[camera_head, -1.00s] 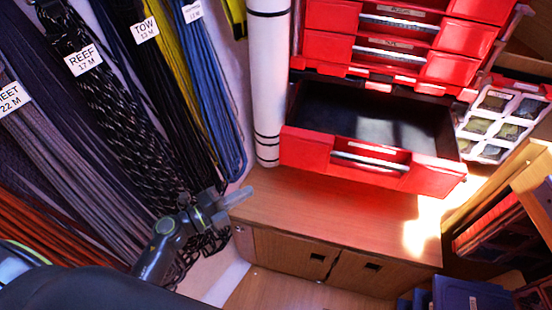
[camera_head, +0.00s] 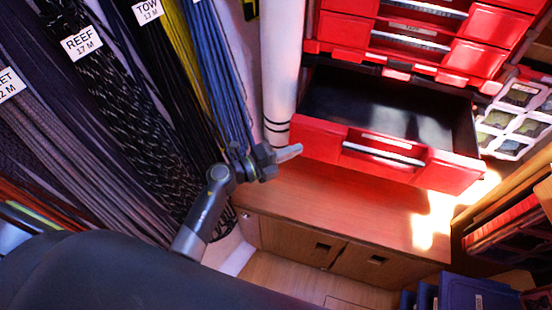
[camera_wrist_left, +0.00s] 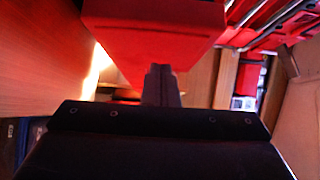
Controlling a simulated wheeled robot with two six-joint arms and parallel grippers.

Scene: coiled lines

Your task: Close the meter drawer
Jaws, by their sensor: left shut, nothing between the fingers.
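The open red drawer (camera_head: 400,158) is pulled out from the red drawer cabinet (camera_head: 420,40), above the wooden bench top. Its dark inside is empty where I can see, and a silver handle strip crosses its front. My left gripper (camera_head: 290,152) is shut and empty, beside the left end of the drawer front; whether it touches cannot be told. In the left wrist view the shut fingers (camera_wrist_left: 161,75) point at a red drawer surface (camera_wrist_left: 150,35) just ahead. My right gripper is not in view.
A white roll (camera_head: 280,70) stands upright left of the cabinet. Coiled lines (camera_head: 130,110) hang along the left wall. A wooden cupboard (camera_head: 330,215) lies below the drawer, its top clear. Blue binders (camera_head: 470,293) and a clear-fronted organiser (camera_head: 515,115) are at right.

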